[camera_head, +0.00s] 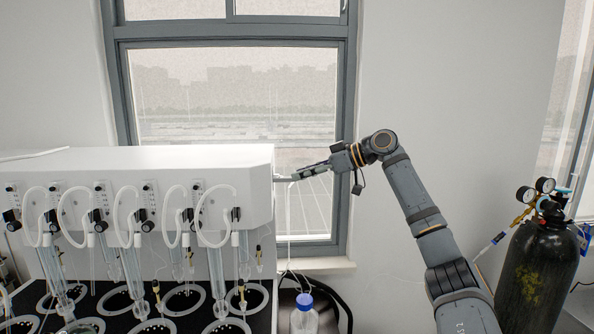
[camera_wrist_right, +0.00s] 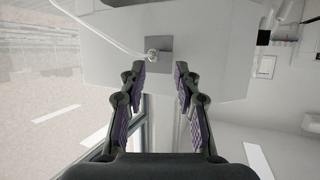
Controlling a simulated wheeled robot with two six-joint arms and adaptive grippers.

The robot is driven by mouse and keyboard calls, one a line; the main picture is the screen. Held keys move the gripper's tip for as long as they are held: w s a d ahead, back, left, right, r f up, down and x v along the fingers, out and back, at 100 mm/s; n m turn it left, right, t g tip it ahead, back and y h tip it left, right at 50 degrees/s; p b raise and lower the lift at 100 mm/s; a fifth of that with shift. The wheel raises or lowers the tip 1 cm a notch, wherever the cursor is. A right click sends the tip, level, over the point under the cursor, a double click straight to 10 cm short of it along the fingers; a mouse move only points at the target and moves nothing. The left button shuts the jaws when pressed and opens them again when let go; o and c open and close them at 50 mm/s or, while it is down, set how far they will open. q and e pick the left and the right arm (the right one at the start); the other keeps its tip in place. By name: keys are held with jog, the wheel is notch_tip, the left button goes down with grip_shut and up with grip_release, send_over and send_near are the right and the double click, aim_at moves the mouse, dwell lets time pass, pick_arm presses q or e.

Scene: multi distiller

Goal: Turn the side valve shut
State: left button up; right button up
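The multi distiller (camera_head: 190,170) is a long white box on the left of the head view. Its right end face carries the side valve, a small metal fitting (camera_wrist_right: 153,56) on a grey square plate, seen in the right wrist view. A white tube runs from it to the upper left. In the head view the valve is small and hard to make out beside the fingertips. My right gripper (camera_head: 303,173) reaches in from the right to this end face. In the wrist view its two fingers (camera_wrist_right: 159,73) are apart, with the valve just beyond the gap between the tips. My left gripper is not in view.
Several glass tubes and hoses hang from the distiller's front above a black rack with white rings (camera_head: 183,300). A blue-capped bottle (camera_head: 304,316) stands below the valve. A dark gas cylinder (camera_head: 538,268) with gauges stands at right. A window (camera_head: 235,100) is behind.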

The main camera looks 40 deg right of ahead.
aim_at(283, 180)
jog(key=shift+p+x, duration=0.3)
jog(key=shift+x, duration=0.9)
jog(key=shift+c, duration=0.4)
grip_shut()
jog(key=shift+f, duration=0.1)
